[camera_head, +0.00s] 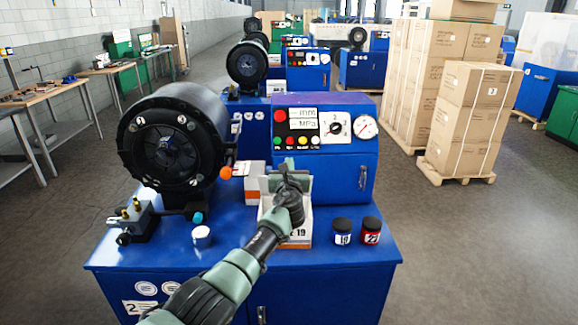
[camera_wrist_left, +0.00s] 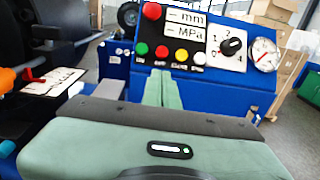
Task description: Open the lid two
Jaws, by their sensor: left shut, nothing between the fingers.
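My left gripper (camera_head: 287,166) is shut and empty. It is above a white box (camera_head: 300,236) marked 19 on the blue bench top, and my forearm hides part of that box. In the left wrist view its green fingers (camera_wrist_left: 162,88) are together, in front of the control panel. I cannot tell which thing is lid two. Two small dark jars stand right of the box: one with a blue label (camera_head: 342,232) and one with a red label (camera_head: 371,231). Both appear closed. My right gripper is not in view.
The blue crimping machine (camera_head: 330,175) has a panel with buttons, a knob and a gauge (camera_head: 365,126). Its large black round head (camera_head: 172,145) stands at left, with an orange knob (camera_head: 226,173). A white cup (camera_head: 202,236) is on the bench. Stacked cartons (camera_head: 468,120) stand at right.

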